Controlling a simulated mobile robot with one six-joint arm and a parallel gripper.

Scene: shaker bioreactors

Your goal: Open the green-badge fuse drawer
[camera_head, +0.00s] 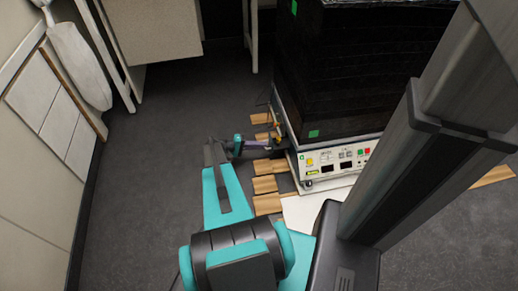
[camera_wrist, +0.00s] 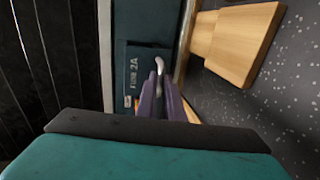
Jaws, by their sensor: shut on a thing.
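The fuse drawer (camera_wrist: 139,72) is a dark panel marked "FUSE 2A" in the wrist view, set in the machine's side. A small pale and orange mark (camera_wrist: 127,101) shows at its lower corner; I cannot make out a green badge on it. A light metal handle (camera_wrist: 159,64) sticks out from the drawer. My gripper (camera_wrist: 160,92) has purple fingers shut on this handle, which they partly hide. In the head view my gripper (camera_head: 259,144) reaches the left side of the machine (camera_head: 325,160). I cannot tell how far the drawer is out.
The machine's white front panel bears a green badge (camera_head: 302,156), displays and coloured buttons. A large black enclosure (camera_head: 345,70) stands above it. Wooden slats (camera_head: 266,185) lie low beside the machine; they also show in the wrist view (camera_wrist: 240,42). Dark floor (camera_head: 150,190) is clear to the left.

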